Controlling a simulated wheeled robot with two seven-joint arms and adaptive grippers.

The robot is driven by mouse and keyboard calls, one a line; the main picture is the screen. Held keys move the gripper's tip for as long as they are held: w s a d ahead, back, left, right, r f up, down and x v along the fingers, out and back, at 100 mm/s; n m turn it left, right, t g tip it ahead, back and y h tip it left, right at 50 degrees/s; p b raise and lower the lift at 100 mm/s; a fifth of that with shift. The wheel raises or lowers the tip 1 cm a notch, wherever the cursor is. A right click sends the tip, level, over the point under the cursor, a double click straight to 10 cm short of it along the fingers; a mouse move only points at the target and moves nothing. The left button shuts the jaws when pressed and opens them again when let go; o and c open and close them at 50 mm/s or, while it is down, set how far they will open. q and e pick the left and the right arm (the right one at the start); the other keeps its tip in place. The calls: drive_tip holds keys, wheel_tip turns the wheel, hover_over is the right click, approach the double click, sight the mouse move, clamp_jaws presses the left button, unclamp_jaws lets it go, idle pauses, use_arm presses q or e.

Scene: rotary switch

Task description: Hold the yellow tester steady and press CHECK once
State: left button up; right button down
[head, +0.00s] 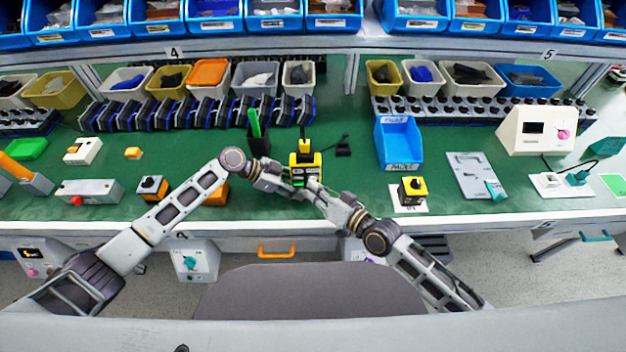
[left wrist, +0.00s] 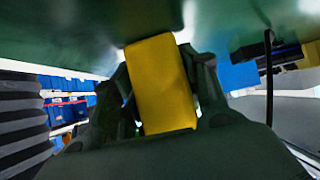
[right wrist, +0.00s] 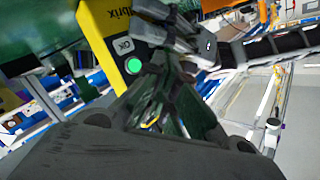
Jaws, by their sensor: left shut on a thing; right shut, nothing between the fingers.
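The yellow and black tester (head: 305,160) stands at the middle of the green bench. My left gripper (head: 287,184) is shut on its yellow body, which fills the space between the fingers in the left wrist view (left wrist: 160,85). My right gripper (head: 315,187) is shut and empty, close to the tester's front. No CHECK lettering is readable.
A green marker stands in a dark holder (head: 258,138) left of the tester. A black and yellow switch box (head: 412,189) and a blue bin (head: 398,150) are to the right. An orange drawer handle (head: 276,252) is below the bench edge. Some green bench top between them is clear.

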drive_tip(key=shift+s, duration=0.8)
drive_tip(key=shift+s, duration=0.1)
drive_tip(key=shift+s+r, duration=0.1)
drive_tip(key=shift+s, duration=2.3)
use_arm(q)
drive_tip(key=o, duration=1.1)
drive_tip(key=shift+a+r, duration=0.1)
drive_tip(key=shift+a, duration=0.05)
drive_tip(key=v, duration=1.1)
drive_tip(key=shift+a+r, duration=0.25)
